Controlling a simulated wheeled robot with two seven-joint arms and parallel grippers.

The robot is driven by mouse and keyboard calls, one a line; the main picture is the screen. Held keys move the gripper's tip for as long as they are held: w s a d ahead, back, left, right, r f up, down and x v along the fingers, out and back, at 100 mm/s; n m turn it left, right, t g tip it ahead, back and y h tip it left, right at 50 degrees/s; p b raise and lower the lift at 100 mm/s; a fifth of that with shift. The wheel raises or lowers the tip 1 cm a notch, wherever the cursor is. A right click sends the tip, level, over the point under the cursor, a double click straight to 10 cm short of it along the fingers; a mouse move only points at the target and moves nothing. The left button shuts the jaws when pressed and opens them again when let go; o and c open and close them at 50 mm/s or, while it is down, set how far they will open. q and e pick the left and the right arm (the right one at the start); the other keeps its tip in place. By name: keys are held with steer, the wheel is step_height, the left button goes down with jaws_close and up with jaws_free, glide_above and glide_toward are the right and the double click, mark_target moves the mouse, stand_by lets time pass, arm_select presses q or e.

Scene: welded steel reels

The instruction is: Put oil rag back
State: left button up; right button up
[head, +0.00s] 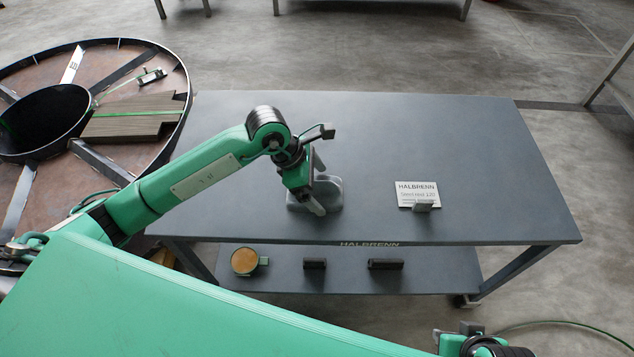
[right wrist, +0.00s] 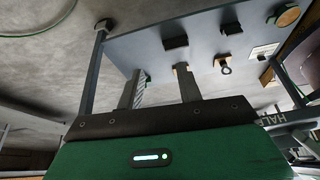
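A grey, lumpy cloth-like thing that looks like the oil rag (head: 329,190) rests on the grey table top in the head view, left of the table's middle near its front edge. My left gripper (head: 315,206) points down right at it, with a finger in front of its near side. The gripper hides part of the rag, and I cannot tell whether the fingers are closed on it. My right gripper (right wrist: 159,88) is open and empty in the right wrist view, its two fingers well apart. In the head view only part of my right arm shows at the bottom right.
The lower shelf (head: 335,277) holds a round brown-topped tin (head: 244,261) and two dark blocks (head: 315,264). A large steel reel (head: 150,62) stands at the left.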

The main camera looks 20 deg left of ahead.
arm_select(q)
steer(key=shift+r, duration=0.1)
steer(key=shift+a+r, duration=0.15)
steer(key=shift+r, duration=0.15)
steer(key=v, duration=1.1)
steer(key=shift+r+p, duration=0.2)
steer(key=shift+p, duration=0.25)
arm_select(e)
steer(key=shift+d+f, duration=0.25)
steer(key=shift+f, duration=0.35)
steer(key=shift+s+r, duration=0.1)
